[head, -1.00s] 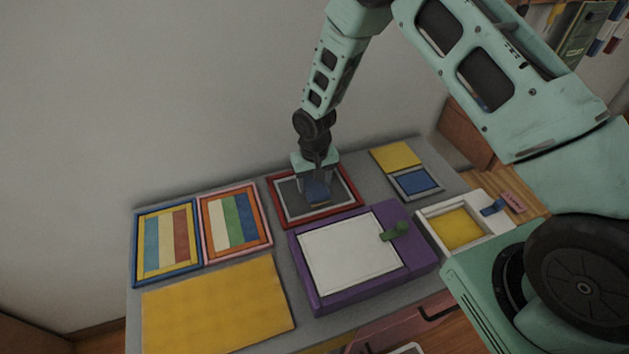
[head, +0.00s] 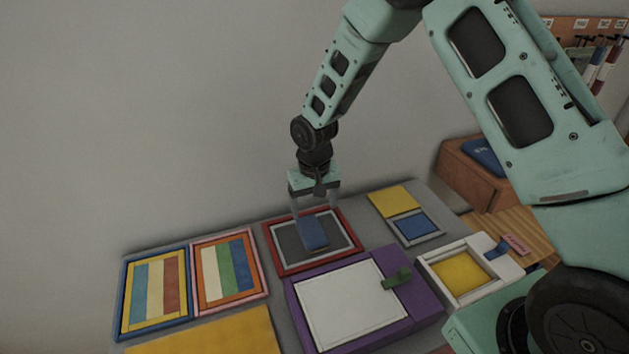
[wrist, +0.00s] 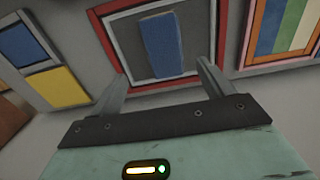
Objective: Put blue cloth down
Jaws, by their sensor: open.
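The blue cloth (head: 313,234) is a small folded blue strip lying on the dark grey panel inside the red-framed tray (head: 274,259). It also shows in the wrist view (wrist: 162,45), lying flat inside the red and white frame. My gripper (head: 317,212) is just above the cloth, with its two fingers spread wide. In the wrist view the fingers (wrist: 165,82) stand apart with nothing between their tips, and the cloth lies beyond them. No finger visibly touches the cloth.
A purple box (head: 424,290) with a white panel and green handle stands in front of the tray. Striped panels (head: 155,293) lie to the left. A yellow square (head: 394,201), a blue-centred frame (head: 416,227) and a white yellow-filled tray (head: 487,252) are at the right. The wall is close behind.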

